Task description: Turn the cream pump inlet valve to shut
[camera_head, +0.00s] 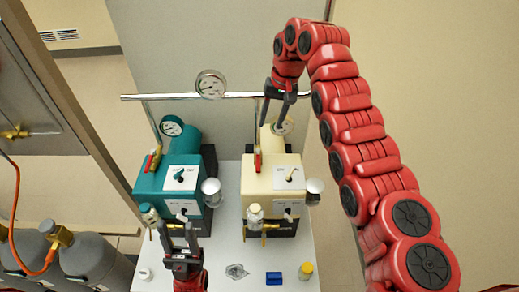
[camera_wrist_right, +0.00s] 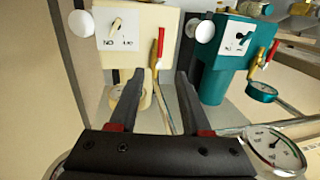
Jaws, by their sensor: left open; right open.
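The cream pump (camera_head: 272,174) stands on the white bench, right of the teal pump. Its inlet valve has a red lever (camera_head: 257,161) at the pump's rear left. The right wrist view shows the cream pump (camera_wrist_right: 150,22) upside down, with the red lever (camera_wrist_right: 160,45) on a brass body, near the fingertips' line of sight. My right gripper (camera_head: 273,122) is open and empty, pointing down behind and above the cream pump, apart from the lever; its fingers (camera_wrist_right: 158,85) show in the wrist view. My left gripper (camera_head: 177,230) is open in front of the teal pump.
The teal pump (camera_head: 176,178) has its own red lever (camera_head: 153,160). A metal rail (camera_head: 240,96) with a round gauge (camera_head: 210,84) runs behind both pumps. Grey cylinders (camera_head: 93,260) stand at left.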

